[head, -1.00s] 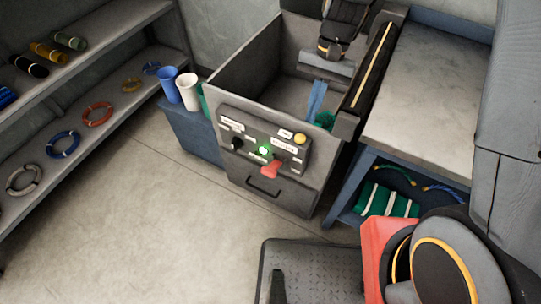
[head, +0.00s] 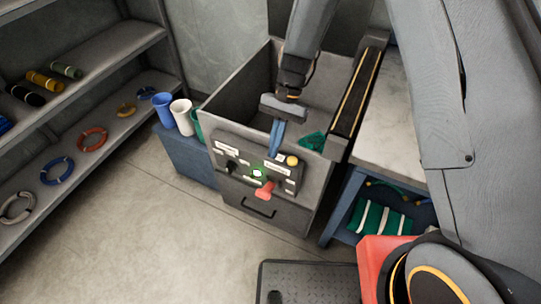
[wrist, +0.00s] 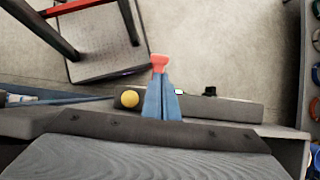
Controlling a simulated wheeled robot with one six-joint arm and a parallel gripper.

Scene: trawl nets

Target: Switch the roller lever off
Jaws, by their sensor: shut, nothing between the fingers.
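The red lever (head: 265,190) sticks out from the lower part of the dark control panel (head: 244,161) on the front of a grey bin. A green lamp (head: 257,173) glows just above it. My gripper (head: 272,154) has blue fingers, closed together and empty, pointing down at the panel's top edge, above the lever. In the wrist view the red lever (wrist: 159,63) shows just past the tips of my gripper (wrist: 161,78). I cannot tell from there how large the gap is; in the head view they look apart.
The panel also carries a yellow button (head: 292,160) and a black knob (head: 231,167). A worktable (head: 385,130) is close on the right.

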